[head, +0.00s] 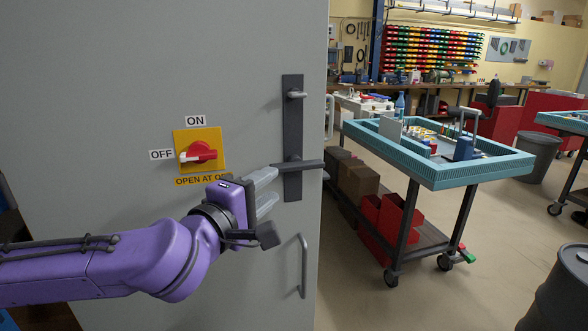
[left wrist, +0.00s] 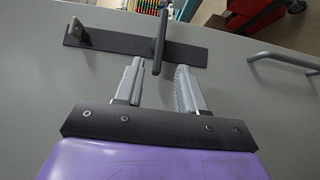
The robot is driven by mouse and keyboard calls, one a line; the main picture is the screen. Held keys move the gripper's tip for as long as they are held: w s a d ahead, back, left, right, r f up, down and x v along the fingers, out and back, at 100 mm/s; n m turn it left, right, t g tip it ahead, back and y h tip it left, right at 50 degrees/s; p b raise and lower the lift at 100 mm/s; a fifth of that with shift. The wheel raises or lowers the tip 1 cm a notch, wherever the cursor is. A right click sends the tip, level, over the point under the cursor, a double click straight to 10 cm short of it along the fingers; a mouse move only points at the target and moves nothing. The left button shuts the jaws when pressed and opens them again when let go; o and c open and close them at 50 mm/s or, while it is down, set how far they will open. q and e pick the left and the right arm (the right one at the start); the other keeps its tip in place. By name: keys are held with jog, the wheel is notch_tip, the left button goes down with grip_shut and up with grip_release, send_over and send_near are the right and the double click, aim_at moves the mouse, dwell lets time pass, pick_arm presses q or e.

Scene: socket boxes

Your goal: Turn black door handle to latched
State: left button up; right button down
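The black door handle (head: 300,165) is a dark lever lying about level across a tall dark plate (head: 293,120) on the grey door (head: 110,100). In the left wrist view the lever (left wrist: 160,40) points toward my fingers, its near end appearing between the two fingertips. My left gripper (head: 276,185) is open, just left of and slightly below the lever in the head view. Its fingers (left wrist: 160,66) show apart in the left wrist view; I cannot tell whether either touches the lever. My right gripper is not in view.
A red rotary switch (head: 198,152) on a yellow plate is left of the handle. A silver knob (head: 296,94) tops the dark plate, and a grey pull bar (head: 304,265) is below. A teal-topped cart (head: 440,178) stands right of the door, with open floor beyond.

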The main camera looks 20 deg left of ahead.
aim_at(294, 169)
pick_arm(q)
jog(key=w+p, duration=0.2)
jog(key=w+d+p, duration=0.1)
jog(key=w+p, duration=0.3)
jog(key=p, duration=0.1)
jog(key=shift+w+d+f, duration=0.15)
jog(key=shift+w+d, duration=0.35)
jog(key=shift+w, duration=1.2)
jog(key=shift+r, duration=0.2)
grip_shut()
